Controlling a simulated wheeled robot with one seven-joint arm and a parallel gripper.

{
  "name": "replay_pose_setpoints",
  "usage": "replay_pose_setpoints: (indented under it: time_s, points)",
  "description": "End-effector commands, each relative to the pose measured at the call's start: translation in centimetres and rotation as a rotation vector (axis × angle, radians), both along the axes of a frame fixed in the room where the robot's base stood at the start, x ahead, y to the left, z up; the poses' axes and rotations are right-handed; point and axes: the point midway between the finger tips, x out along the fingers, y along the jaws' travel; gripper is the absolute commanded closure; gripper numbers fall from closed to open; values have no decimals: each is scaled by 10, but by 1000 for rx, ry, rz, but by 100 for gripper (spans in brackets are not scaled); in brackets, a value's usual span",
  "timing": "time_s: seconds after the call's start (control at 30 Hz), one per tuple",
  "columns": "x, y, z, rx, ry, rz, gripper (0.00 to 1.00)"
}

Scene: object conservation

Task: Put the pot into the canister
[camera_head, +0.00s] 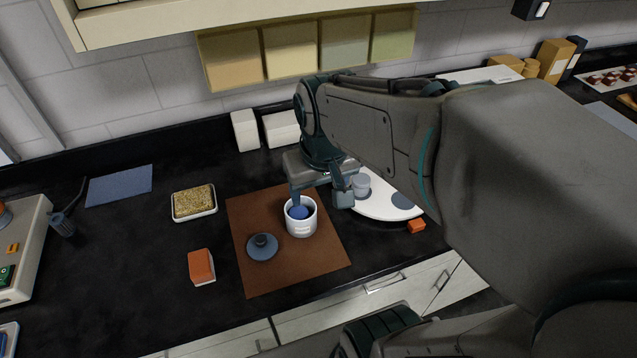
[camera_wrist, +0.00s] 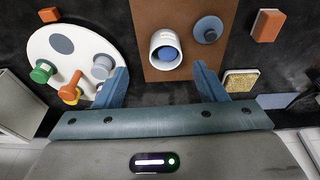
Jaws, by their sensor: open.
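The white canister (camera_head: 302,228) stands upright and open on a brown mat (camera_head: 325,262); it also shows in the wrist view (camera_wrist: 155,60). A round blue object (camera_head: 299,212), which looks like the pot, sits inside the canister; it also shows in the wrist view (camera_wrist: 168,54). Its lower part is hidden by the canister wall. A blue-grey lid with a dark knob (camera_head: 262,250) lies on the mat, left of the canister in the head view. My gripper (camera_head: 320,199) is open and empty, over the canister's right side in the head view, its fingers apart.
A white round tray (camera_head: 384,207) with grey, green and orange pieces stands right of the mat. An orange block (camera_head: 201,266), a dish of grainy food (camera_head: 194,201) and a blue cloth (camera_head: 120,185) lie to the left. Dark counter between them is clear.

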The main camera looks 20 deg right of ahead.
Motion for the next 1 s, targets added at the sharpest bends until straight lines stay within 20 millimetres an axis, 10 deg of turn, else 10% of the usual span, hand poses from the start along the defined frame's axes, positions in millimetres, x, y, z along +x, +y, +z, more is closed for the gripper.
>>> replay_pose_setpoints:
  time_s: [0.3, 1.0]
  points:
    - [-43, -1, 7, 12, -97, -9, 35]
    - [-44, -1, 7, 14, -101, -10, 35]
